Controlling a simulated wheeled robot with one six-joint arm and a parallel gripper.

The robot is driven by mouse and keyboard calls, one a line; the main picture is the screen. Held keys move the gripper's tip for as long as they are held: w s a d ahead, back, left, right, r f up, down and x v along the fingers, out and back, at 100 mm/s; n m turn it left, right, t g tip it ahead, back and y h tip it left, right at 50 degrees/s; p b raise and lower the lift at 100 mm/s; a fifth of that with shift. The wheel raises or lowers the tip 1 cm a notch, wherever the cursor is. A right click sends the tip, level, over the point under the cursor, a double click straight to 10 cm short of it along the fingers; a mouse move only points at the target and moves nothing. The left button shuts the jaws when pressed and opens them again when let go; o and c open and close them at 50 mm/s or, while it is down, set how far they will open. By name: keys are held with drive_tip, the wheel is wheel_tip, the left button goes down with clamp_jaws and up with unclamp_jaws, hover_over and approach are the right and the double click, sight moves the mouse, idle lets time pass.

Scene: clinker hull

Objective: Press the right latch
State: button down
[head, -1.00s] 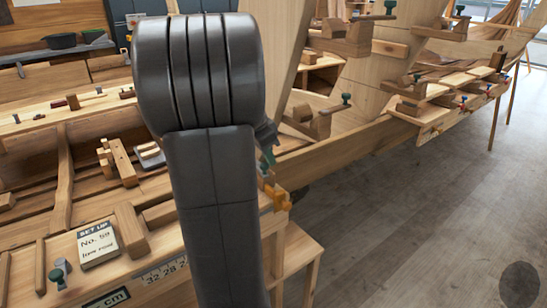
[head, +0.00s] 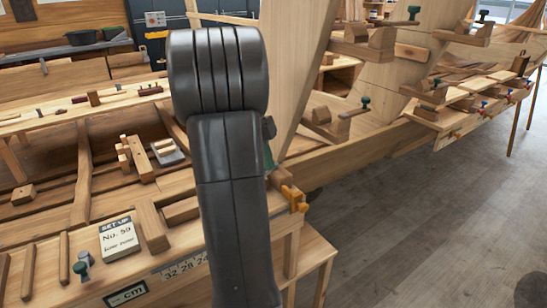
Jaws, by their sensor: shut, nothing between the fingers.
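I cannot pick out a right latch for certain. An orange fitting (head: 294,198) sits at the right end of the wooden workbench (head: 205,248), just right of my dark grey arm. A wooden block piece (head: 140,157) lies on the bench left of my arm, beside a small grey plate with a pale piece on it (head: 166,152). My arm stands upright across the middle of the head view and covers part of the bench and hull. My gripper is not visible, so its place relative to any latch cannot be told.
A card reading "No. 59" (head: 119,238) and a green-topped clamp (head: 82,266) are on the bench's near left. Planks of the hull with several clamps, one with a green knob (head: 365,103), rise behind and right. The grey wood floor (head: 420,225) at right is open.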

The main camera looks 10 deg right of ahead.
drive_tip(key=shift+w+a+p, duration=0.4)
drive_tip(key=shift+w+a, duration=0.2)
drive_tip(key=shift+a, duration=0.25)
drive_tip(key=shift+w+a, duration=0.1)
idle(0.4)
